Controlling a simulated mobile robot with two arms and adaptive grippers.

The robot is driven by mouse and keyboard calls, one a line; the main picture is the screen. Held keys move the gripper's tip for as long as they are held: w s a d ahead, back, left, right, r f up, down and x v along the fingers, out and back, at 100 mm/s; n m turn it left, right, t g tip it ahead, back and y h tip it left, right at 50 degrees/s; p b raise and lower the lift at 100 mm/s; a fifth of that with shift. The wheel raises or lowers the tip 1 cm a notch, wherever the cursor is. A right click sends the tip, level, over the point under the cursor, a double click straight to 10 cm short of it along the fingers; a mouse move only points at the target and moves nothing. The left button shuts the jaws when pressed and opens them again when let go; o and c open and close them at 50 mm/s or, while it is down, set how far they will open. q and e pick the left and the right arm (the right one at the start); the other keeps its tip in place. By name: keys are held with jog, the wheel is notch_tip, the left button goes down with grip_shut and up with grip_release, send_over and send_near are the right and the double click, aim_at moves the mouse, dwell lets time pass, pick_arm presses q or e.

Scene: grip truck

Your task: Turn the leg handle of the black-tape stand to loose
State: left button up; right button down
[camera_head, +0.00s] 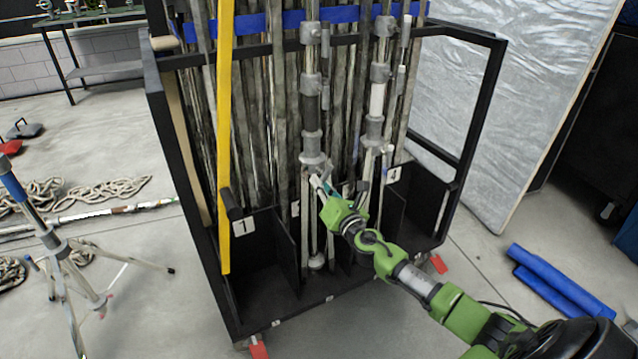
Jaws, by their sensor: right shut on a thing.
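The black-tape stand (311,112) stands upright in the cart, a grey metal stand with a black band around its column. Its lower collar (313,160) sits above the folded legs. My right gripper (323,186) reaches in from the lower right and is shut at the stand's leg section, just below that collar. The leg handle is small and mostly hidden by the gripper's fingers, so its turn position cannot be told. My left gripper is out of view.
A white-tape stand (377,99) stands close on the right in the same black cart (185,215). Numbered dividers and a yellow bar (224,140) are near. Blue rolls (560,285) lie on the floor at right; another stand (58,245) is at left.

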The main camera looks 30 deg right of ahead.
jog(key=n, duration=0.3)
jog(key=shift+s+d+f, duration=0.1)
jog(key=shift+d+f, duration=0.1)
jog(key=shift+d, duration=0.1)
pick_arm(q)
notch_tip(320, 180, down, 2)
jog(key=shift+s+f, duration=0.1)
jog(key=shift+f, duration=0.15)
pick_arm(e)
jog(key=shift+d+n, duration=0.1)
jog(key=shift+n, duration=0.6)
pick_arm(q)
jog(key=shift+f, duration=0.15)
pick_arm(e)
jog(key=c, duration=2.1)
grip_release()
jog(key=shift+s, duration=0.1)
jog(key=s, duration=0.4)
jog(key=s+a, duration=0.1)
jog(key=s, duration=0.6)
jog(key=shift+s+a, duration=0.25)
jog(key=shift+s, duration=0.1)
